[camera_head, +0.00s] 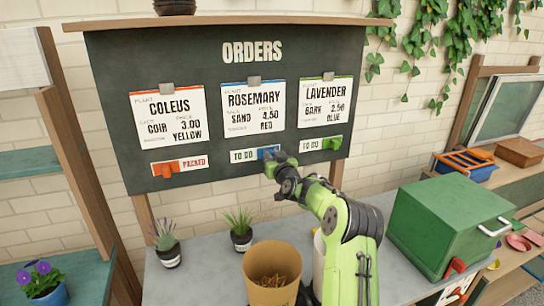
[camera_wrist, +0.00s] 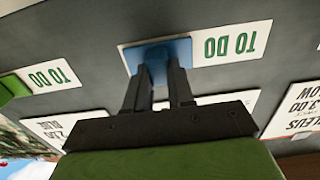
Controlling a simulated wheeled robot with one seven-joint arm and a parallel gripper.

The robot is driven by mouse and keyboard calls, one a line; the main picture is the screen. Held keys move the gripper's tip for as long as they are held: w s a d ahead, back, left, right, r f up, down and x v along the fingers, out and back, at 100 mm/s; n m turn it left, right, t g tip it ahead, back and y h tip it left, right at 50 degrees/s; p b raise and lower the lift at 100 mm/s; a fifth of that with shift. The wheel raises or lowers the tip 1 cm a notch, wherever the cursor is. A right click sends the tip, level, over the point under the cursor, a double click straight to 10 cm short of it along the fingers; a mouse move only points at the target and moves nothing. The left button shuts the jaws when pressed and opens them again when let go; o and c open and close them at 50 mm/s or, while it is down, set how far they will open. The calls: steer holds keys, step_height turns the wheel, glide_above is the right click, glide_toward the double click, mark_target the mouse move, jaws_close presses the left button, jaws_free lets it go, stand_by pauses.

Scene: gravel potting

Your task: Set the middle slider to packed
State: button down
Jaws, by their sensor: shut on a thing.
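The middle slider (camera_head: 268,153) is blue and sits at the right end of its white strip, under the Rosemary card. The words TO DO show to its left. My gripper (camera_head: 271,163) is at this slider in the head view, its fingers partly hidden by my wrist. In the wrist view, which is upside down, the blue slider (camera_wrist: 152,52) lies at the fingertips of my gripper (camera_wrist: 157,73). The fingers are close together and shut on its knob, which they largely hide.
The orange left slider (camera_head: 171,167) is at its strip's left end, showing PACKED. The green right slider (camera_head: 333,143) is at its right end, showing TO DO. Below the orders board (camera_head: 225,187) stand potted plants (camera_head: 240,238), a tan pot (camera_head: 272,272) and a green box (camera_head: 445,225).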

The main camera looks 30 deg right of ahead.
steer(key=a+b, duration=0.1)
steer(key=a, duration=0.2)
steer(key=w+a+b, duration=0.1)
steer(key=a, duration=0.1)
steer(key=w+a+b, duration=0.1)
steer(key=a, duration=0.2)
steer(key=shift+w+a+r, duration=0.1)
steer(key=shift+a, duration=0.2)
steer(key=c, duration=1)
jaws_free()
steer(key=shift+w+a, duration=0.1)
steer(key=shift+a, duration=0.05)
steer(key=shift+o, duration=0.2)
steer(key=b+v, duration=0.1)
steer(key=v, duration=1.1)
steer(key=shift+b, duration=0.4)
